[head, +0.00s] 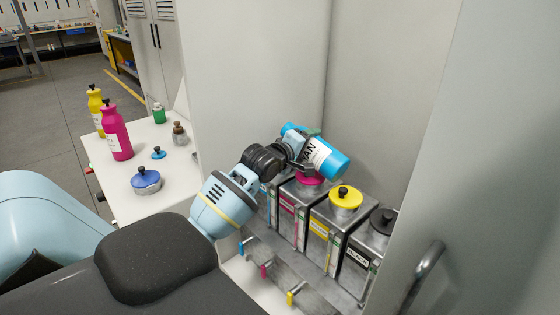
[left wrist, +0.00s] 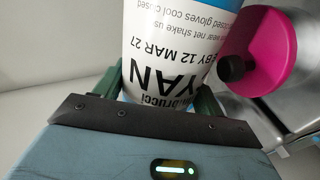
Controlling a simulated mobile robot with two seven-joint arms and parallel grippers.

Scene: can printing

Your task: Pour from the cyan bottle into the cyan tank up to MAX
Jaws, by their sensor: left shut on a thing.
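The cyan bottle (head: 342,165), with a white label, is held tilted well over on its side above the row of tanks. My left gripper (head: 308,147) is shut on it; in the left wrist view the bottle's label (left wrist: 180,65) shows upside down between the fingers. Its mouth and any liquid stream cannot be made out. The cyan tank (head: 268,200) is the leftmost in the row, mostly hidden behind my left wrist and gripper. Its opening and level, and the MAX mark, are hidden. My right gripper is not in view.
Magenta (left wrist: 262,60), yellow (head: 346,198) and black (head: 384,221) tank lids are on the neighbouring tanks. A large blue lid (head: 146,180) and small cyan cap (head: 158,153) lie on the white table, near magenta (head: 115,135) and yellow (head: 95,104) bottles. Cabinet walls stand close around the tanks.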

